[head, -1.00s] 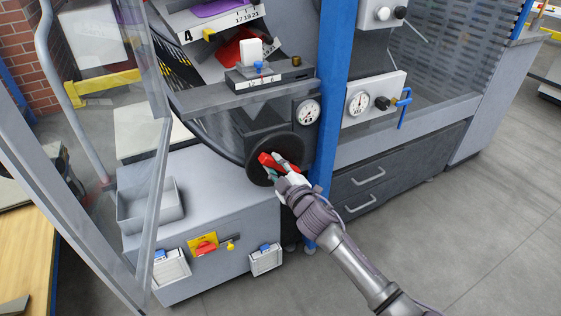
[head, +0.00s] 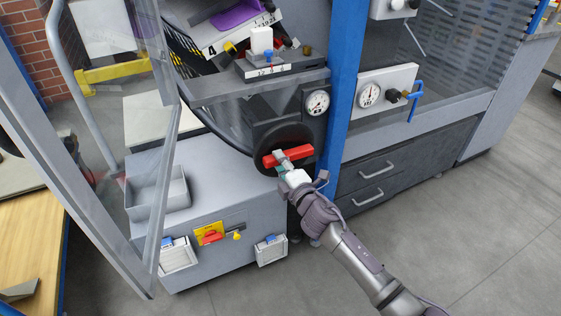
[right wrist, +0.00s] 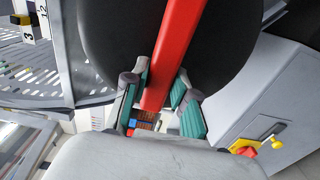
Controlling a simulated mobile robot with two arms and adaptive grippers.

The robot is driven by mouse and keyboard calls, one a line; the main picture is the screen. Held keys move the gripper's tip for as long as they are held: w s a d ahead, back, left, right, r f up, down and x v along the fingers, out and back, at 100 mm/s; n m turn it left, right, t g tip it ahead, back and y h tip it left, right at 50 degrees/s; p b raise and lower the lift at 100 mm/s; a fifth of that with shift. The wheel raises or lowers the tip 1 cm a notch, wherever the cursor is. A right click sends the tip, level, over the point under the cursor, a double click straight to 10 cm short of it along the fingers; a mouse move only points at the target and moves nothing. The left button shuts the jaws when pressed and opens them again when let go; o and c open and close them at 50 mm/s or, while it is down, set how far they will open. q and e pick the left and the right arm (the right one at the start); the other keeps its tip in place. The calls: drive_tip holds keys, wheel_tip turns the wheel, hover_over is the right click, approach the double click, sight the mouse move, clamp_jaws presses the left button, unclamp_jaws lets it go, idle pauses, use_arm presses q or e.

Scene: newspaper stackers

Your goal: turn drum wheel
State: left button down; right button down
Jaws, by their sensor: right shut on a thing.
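The drum wheel (head: 277,134) is a round black disc on the front of the grey machine. A red bar handle (head: 301,152) crosses its face and lies nearly level, its right end slightly higher. In the right wrist view the red bar (right wrist: 176,45) runs between the green-padded fingers of the right gripper (right wrist: 160,98), with the black wheel (right wrist: 225,45) behind. My left gripper is not in view.
Above the wheel is a grey shelf (head: 230,88) with a small number block, and a tilted number plate on the drum (head: 240,35). A gauge (head: 318,102) and blue post (head: 345,90) stand to the right. A grey tray (head: 160,197) and clear door are left.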

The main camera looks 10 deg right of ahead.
drive_tip(key=shift+f, duration=0.15)
idle(0.3)
drive_tip(key=c, duration=0.9)
unclamp_jaws()
drive_tip(key=v, duration=1.2)
